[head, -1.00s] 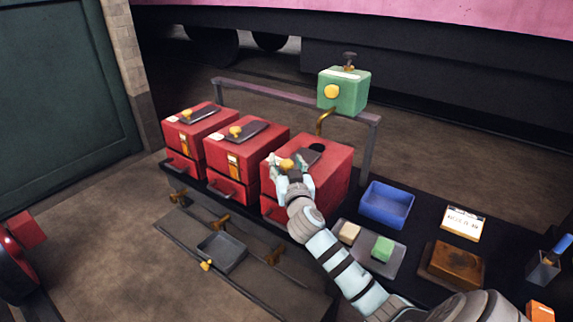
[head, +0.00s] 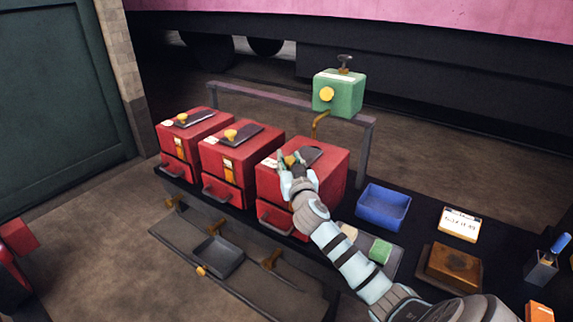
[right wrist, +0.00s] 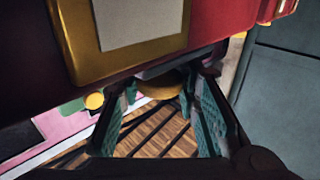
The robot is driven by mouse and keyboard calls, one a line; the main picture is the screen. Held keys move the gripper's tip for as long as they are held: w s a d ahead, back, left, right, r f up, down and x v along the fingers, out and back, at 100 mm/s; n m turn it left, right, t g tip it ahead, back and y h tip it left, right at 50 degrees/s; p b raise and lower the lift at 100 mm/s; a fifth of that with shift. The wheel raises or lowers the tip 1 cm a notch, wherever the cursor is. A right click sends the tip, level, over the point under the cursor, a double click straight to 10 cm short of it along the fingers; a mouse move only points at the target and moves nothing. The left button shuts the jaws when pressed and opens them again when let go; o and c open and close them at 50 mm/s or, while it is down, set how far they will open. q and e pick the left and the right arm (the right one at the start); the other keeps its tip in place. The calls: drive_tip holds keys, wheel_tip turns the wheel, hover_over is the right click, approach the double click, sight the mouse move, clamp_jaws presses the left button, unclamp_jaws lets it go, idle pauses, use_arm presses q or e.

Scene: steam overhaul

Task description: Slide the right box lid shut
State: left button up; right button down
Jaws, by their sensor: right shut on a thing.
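The right red box (head: 325,175) is the rightmost of a row of red boxes on the dark bench. Its dark lid (head: 311,154) lies on top, partly hidden by my right gripper (head: 290,162). My right gripper is shut on the lid's yellow knob (head: 291,160). In the right wrist view the knob (right wrist: 160,84) sits between the two fingers. No open part of the hole can be made out clearly beside the lid now. My left gripper is not in view.
Two more red boxes (head: 240,167) (head: 192,145) with dark lids and yellow knobs stand to the left. A green box (head: 340,92) sits on a rail behind. A blue tray (head: 383,207), a white card (head: 460,224) and a brown block (head: 452,264) lie to the right.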

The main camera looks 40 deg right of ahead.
drive_tip(key=c, duration=1.2)
unclamp_jaws()
drive_tip(key=shift+s+a, duration=0.1)
drive_tip(key=v, duration=1.2)
